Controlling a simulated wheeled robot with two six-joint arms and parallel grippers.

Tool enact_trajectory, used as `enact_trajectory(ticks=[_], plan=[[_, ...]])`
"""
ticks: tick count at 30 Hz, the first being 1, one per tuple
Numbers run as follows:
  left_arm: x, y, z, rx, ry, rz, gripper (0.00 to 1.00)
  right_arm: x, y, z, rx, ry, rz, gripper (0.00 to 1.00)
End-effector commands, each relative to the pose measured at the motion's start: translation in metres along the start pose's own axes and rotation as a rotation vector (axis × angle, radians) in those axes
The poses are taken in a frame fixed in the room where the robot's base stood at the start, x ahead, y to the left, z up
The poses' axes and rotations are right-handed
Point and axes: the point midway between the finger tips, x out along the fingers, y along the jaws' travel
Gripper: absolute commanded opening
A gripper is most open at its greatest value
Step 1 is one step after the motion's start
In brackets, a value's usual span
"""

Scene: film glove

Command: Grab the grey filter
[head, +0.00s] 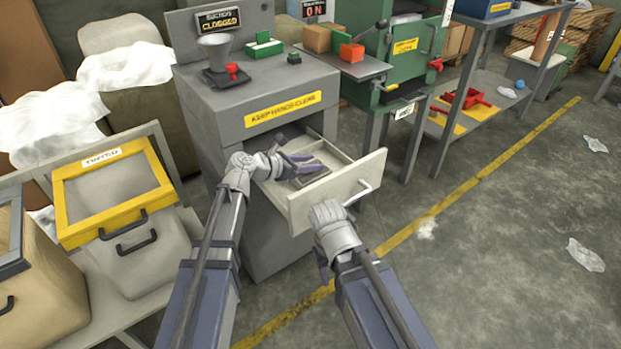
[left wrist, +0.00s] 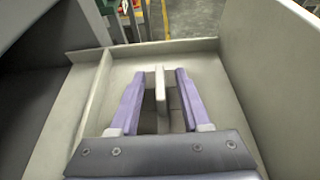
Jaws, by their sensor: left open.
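The open drawer (head: 322,200) of the grey cabinet holds a flat grey piece that looks like the grey filter (head: 308,181). In the left wrist view, an upright grey tab (left wrist: 160,88), apparently part of the filter, stands between my fingers. My left gripper (head: 304,163) reaches into the drawer from the left. It is open, with one purple finger on each side of the tab and a visible gap on both sides. My right gripper (head: 322,264) hangs in front of the drawer, below its handle. Its fingers are mostly hidden behind the hand.
The drawer walls (left wrist: 270,75) rise close around my left gripper. A yellow-framed bin (head: 120,215) stands left of the cabinet. A funnel (head: 215,52) and green items sit on the cabinet top. A green machine (head: 405,55) stands behind right.

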Motion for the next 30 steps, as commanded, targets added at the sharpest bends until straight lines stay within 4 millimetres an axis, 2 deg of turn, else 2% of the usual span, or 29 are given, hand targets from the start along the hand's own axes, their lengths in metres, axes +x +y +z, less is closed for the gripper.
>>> enact_trajectory(ticks=[4,17,30], plan=[[-0.0009,-0.0002,0.0005,0.000,0.000,0.001,0.47,-0.0008,0.0001,0.0000,0.000,0.000,0.000,0.50],[-0.0010,-0.0002,0.0004,0.000,0.000,0.000,0.00,-0.0008,0.0001,0.0000,0.000,0.000,0.000,0.50],[-0.0011,-0.0001,0.0005,0.000,0.000,0.000,0.00,-0.0008,0.0001,0.0000,0.000,0.000,0.000,0.50]])
